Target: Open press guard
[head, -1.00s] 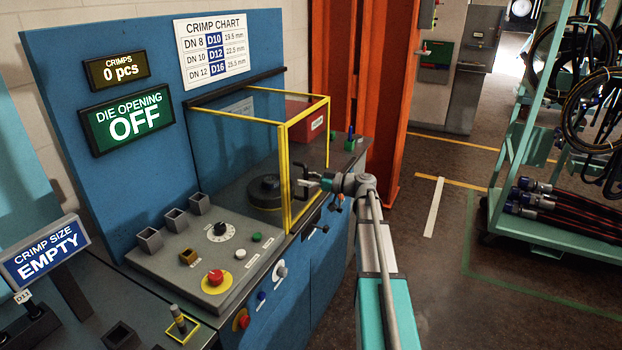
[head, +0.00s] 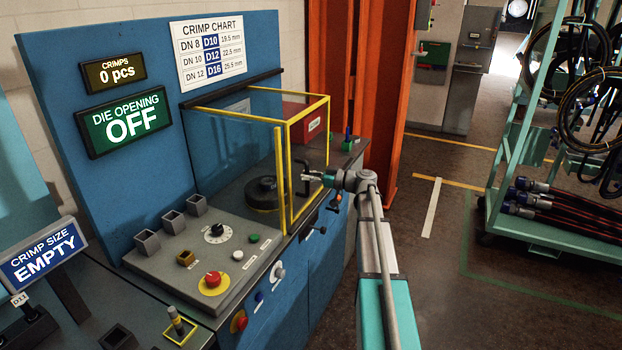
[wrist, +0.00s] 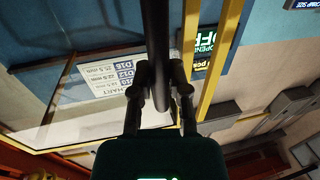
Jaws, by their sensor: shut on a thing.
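The press guard is a clear box with a yellow frame (head: 309,105) around the dark round die area (head: 264,192). A yellow upright bar (head: 280,180) at its near corner stands slightly apart from the neighbouring corner post, leaving a narrow gap. The black guard handle (head: 304,184) is on the side facing my arm. My gripper (head: 311,176) is at this handle. In the wrist view the gripper's fingers (wrist: 160,88) are closed around the dark handle bar (wrist: 155,35). Two yellow bars show to the right of it.
The control panel with a red stop button (head: 213,280) lies left of the guard. An orange column (head: 392,100) stands behind my gripper. A teal hose rack (head: 525,150) is at the right. The floor (head: 450,290) between rack and press is open.

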